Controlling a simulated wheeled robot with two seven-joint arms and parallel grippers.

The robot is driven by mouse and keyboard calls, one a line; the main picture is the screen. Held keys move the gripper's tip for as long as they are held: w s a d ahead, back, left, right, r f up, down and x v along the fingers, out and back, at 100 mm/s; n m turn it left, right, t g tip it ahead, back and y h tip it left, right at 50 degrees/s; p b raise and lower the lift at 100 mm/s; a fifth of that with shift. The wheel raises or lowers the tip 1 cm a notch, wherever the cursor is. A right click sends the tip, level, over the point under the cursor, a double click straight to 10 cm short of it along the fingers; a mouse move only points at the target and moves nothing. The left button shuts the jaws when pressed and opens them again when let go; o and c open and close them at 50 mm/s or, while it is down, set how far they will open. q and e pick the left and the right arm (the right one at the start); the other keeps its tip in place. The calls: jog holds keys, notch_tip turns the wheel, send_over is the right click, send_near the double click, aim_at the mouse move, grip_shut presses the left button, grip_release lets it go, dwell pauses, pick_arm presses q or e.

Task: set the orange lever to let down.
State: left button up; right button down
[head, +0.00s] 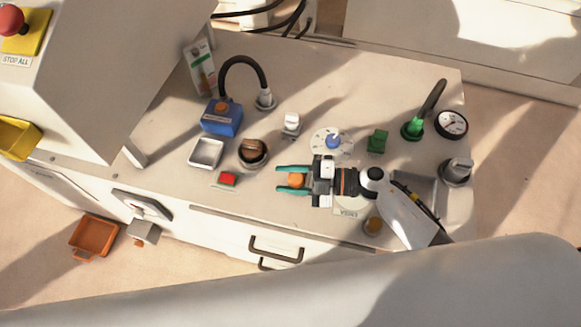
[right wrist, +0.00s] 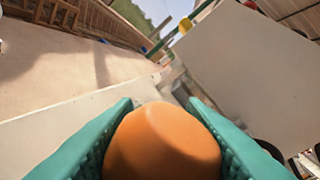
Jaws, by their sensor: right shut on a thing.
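My right gripper (head: 280,180) reaches in from the right over the bench top, its teal fingers pointing left. It is shut on a rounded orange knob (head: 297,181), which I take to be the end of the orange lever. In the right wrist view the orange knob (right wrist: 162,143) fills the space between the two teal fingers. The lever's shaft and base are hidden under the gripper and wrist. My left gripper is not in view.
Near the gripper stand a blue knob on a white dial (head: 333,141), a green block (head: 377,141), a brown knob (head: 252,151) and a red button (head: 228,179). A gauge (head: 452,123) and a grey knob (head: 458,169) stand at the right.

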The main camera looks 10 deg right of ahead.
jog(key=shift+s+a+f, duration=0.1)
jog(key=shift+s+f, duration=0.25)
jog(key=shift+s, duration=0.05)
jog(key=c, duration=0.9)
grip_release()
jog(key=shift+w, duration=0.1)
jog(key=shift+r, duration=0.1)
jog(key=b+v, duration=0.2)
jog(key=v, duration=1)
